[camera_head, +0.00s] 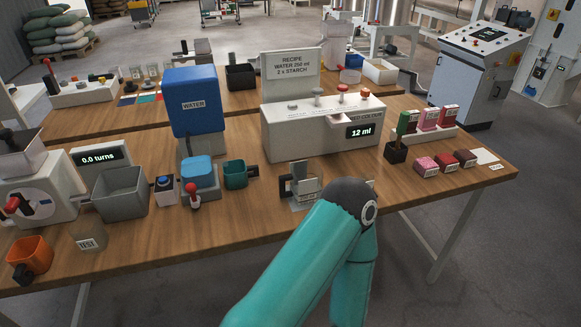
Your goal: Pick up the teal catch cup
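The teal catch cup (235,175) stands upright on the wooden table, left of centre. Its dark handle points right. It is just right of a blue-topped block (200,172) and I see nothing gripping it. One of my teal arms rises from the bottom edge, with its dark elbow in front of the table's front edge, right of the cup. No gripper fingers show in this view, and the other arm is not visible.
A grey metal stand (304,190) with black parts stands right of the cup, partly behind my arm. A red-knobbed lever (194,192) and grey bin (122,195) are left. Bare wood lies in front.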

